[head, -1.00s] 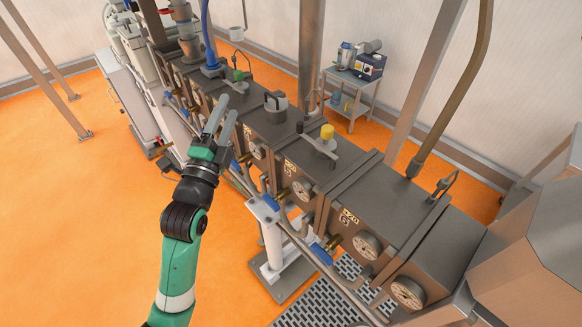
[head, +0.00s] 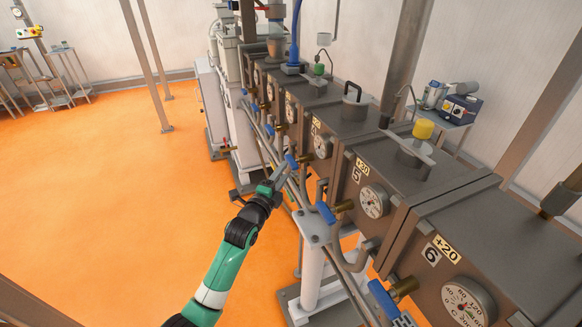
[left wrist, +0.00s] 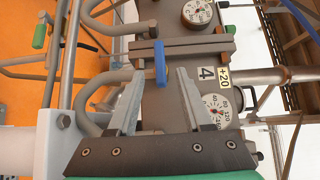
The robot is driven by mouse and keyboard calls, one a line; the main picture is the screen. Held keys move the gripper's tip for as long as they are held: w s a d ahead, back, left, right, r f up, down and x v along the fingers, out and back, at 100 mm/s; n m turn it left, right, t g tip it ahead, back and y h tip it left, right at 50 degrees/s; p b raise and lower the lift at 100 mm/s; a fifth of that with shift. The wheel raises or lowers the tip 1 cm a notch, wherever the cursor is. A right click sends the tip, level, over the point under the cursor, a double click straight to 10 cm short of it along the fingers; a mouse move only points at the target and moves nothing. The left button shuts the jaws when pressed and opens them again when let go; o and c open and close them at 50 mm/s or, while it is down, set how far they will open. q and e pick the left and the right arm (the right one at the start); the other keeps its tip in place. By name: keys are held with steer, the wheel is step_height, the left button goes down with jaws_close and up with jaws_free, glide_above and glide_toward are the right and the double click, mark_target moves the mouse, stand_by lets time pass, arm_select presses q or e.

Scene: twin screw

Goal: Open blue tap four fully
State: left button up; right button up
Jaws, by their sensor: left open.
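Blue tap four (head: 291,161) is a small blue lever on a brass fitting at the side of the barrel section. In the left wrist view its blue lever (left wrist: 160,62) stands lengthwise beside the number 4 label (left wrist: 207,73). My left gripper (head: 280,173) is at the tap in the head view. In the left wrist view the open fingers (left wrist: 158,78) are apart, with the lever's lower end at the gap between their tips. I cannot tell whether a finger touches it. My right gripper is in neither view.
Blue taps five (head: 326,212) and six (head: 382,298) sit nearer along the machine. Pipes and a grey support post (head: 312,265) stand close to my left gripper. A round gauge (left wrist: 215,110) is beside the right finger. The orange floor (head: 120,200) at left is open.

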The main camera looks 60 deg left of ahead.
mark_target(291, 160)
arm_select(q)
steer(key=b+x, duration=0.1)
steer(key=x, duration=0.4)
steer(key=shift+w+a+f+b, duration=0.15)
steer(key=shift+w+b, duration=0.05)
steer(key=shift+b, duration=0.2)
steer(key=shift+w+a, duration=0.4)
steer(key=shift+w, duration=0.1)
jaws_close()
